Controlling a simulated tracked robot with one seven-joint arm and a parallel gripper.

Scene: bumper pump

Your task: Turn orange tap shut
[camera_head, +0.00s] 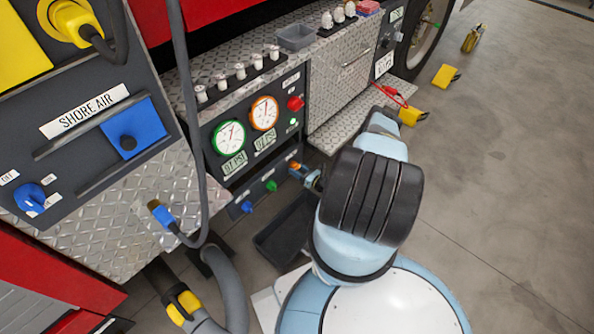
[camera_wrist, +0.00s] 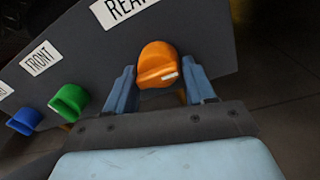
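The orange tap (camera_wrist: 157,62) is a rounded knob with a small white mark, under a partly cut-off label on the dark panel. In the wrist view it sits between the two blue fingers of my gripper (camera_wrist: 160,76). The fingers stand open on either side of it, with a narrow gap showing on each side; I see no clear contact. In the head view the orange tap (camera_head: 295,166) is small on the lower panel, with my gripper (camera_head: 307,176) right at it, partly hidden by my arm.
A green tap (camera_wrist: 69,101) labelled FRONT and a blue tap (camera_wrist: 25,121) are left of the orange one. Gauges (camera_head: 229,137) and a red knob (camera_head: 295,103) are above. A black tray (camera_head: 283,240) lies below; a grey hose (camera_head: 230,290) is at lower left. Open floor lies right.

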